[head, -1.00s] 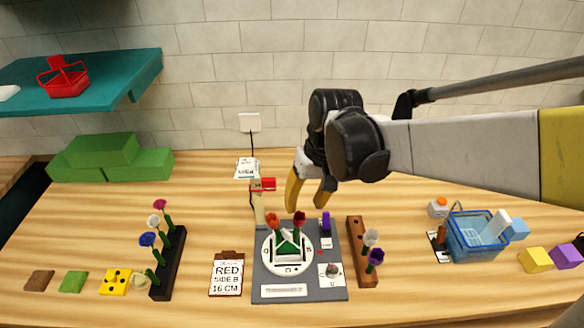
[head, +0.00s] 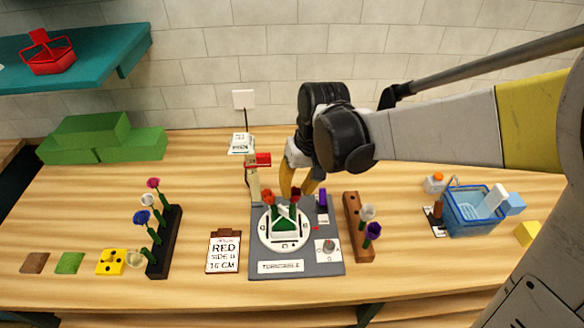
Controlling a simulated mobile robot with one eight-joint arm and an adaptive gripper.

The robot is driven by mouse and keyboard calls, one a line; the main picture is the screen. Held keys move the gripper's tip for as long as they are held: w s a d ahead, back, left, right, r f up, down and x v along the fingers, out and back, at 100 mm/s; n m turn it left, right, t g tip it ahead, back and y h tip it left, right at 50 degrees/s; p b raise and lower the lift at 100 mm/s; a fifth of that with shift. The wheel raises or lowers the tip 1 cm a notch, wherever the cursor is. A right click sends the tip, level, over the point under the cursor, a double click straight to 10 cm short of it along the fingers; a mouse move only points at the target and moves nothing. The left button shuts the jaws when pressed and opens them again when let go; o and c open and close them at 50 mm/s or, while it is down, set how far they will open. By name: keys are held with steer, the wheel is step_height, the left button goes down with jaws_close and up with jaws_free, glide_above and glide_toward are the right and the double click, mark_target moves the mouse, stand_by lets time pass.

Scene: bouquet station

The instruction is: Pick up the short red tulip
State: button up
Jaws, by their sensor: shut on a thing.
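Two reddish tulips stand on the white round turntable (head: 265,240). An orange-red tulip (head: 267,196) is on the left and a darker red tulip (head: 295,194) is on the right, with green stems around a small green and white piece. I cannot tell clearly which is shorter. My gripper (head: 297,191) points down at the turntable's back edge, with its yellow fingers on either side of the darker red tulip's head. It is shut on that tulip, which still stands over the turntable. The exact contact is too small to see.
A dark rack (head: 163,262) with several flowers stands left. A brown wooden rack (head: 352,222) with white and purple flowers stands close right. A card reading RED SIDE B 16 CM (head: 223,255) lies left of the grey turntable base (head: 325,266). A blue basket (head: 472,222) is farther right.

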steer(key=r, duration=0.2)
steer(key=d+r+p, duration=0.1)
steer(key=r, duration=0.2)
steer(key=r+p, duration=0.1)
steer(key=r, duration=0.1)
steer(key=shift+s+d+r, duration=0.15)
steer(key=s+p, duration=0.2)
steer(key=s, duration=1.1)
steer(key=shift+s+a+f, duration=0.2)
steer(key=shift+s+a, duration=0.1)
steer(key=shift+s, duration=0.1)
